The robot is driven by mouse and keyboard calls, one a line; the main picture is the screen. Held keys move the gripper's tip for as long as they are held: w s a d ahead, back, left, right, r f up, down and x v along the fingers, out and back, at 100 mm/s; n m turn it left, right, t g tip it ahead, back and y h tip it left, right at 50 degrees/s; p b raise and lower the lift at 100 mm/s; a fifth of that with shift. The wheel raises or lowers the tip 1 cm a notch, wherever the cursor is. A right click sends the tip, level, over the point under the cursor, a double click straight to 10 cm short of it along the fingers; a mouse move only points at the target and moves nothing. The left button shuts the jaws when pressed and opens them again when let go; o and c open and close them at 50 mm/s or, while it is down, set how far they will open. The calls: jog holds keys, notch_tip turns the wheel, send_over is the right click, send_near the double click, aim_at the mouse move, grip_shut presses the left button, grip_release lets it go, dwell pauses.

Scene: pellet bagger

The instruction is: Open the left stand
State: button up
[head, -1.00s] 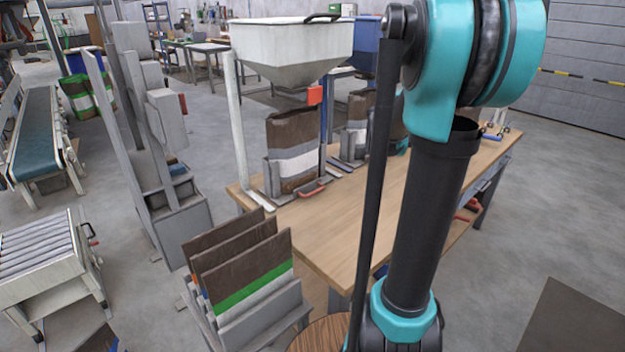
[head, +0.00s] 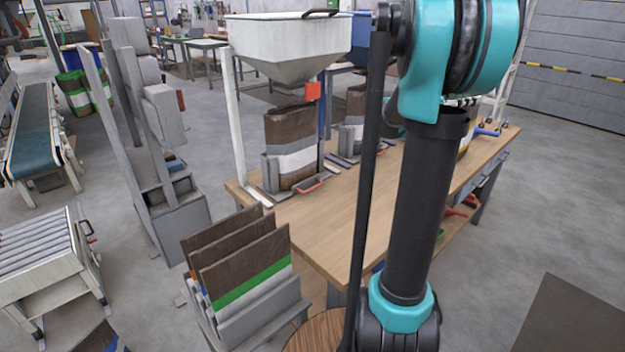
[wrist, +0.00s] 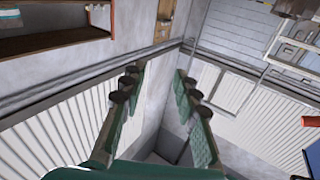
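The left stand (head: 268,172) is a grey holder on the wooden bench, under the white hopper. A brown bag with a white band (head: 291,147) stands upright in it. A red handle (head: 311,185) lies low at its front right. My gripper (wrist: 160,78) shows in the wrist view with its two green, dark-padded fingers apart and nothing between them. The wrist view shows walls, pipes and white corrugated panels, and I cannot make out the left stand there. In the head view my gripper is hidden; my arm stands to the right of the left stand.
A second stand with a bag (head: 352,125) is behind, under a blue hopper. A rack of brown bags (head: 262,318) stands in front of the wooden bench (head: 318,240). A roller conveyor (head: 40,255) is at left. Open floor (head: 560,200) lies at right.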

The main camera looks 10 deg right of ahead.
jog(key=w+a+r+n+t+y, duration=0.1)
jog(key=w+a+n+t+y, duration=0.1)
jog(key=w+a+n+t, duration=0.45)
jog(key=w+a+r+n+t+y, duration=0.2)
jog(key=w+a+n+t+y, duration=0.1)
jog(key=a+t, duration=0.55)
jog(key=a+f+n+t+y, duration=0.3)
jog(key=a+f+n+y, duration=0.45)
jog(key=a+y, duration=0.5)
jog(key=s+a+f+n+g+y, duration=0.3)
jog(key=s+a+f+g, duration=0.3)
jog(key=a+f, duration=0.6)
jog(key=s+f+n+g, duration=0.3)
jog(key=s+f+g, duration=0.4)
jog(key=s+f, duration=0.55)
notch_tip(320, 180, up, 10)
jog(key=n+g, duration=0.4)
jog(key=n, duration=1.6)
send_over(314, 187)
jog(key=s+d, duration=0.2)
jog(key=s, duration=0.1)
jog(key=shift+h, duration=0.25)
jog(key=w+f, duration=0.1)
jog(key=f, duration=0.4)
jog(key=w+a+f, duration=0.1)
jog(key=f, duration=0.4)
jog(key=w+a+f, duration=0.1)
jog(key=f, duration=0.5)
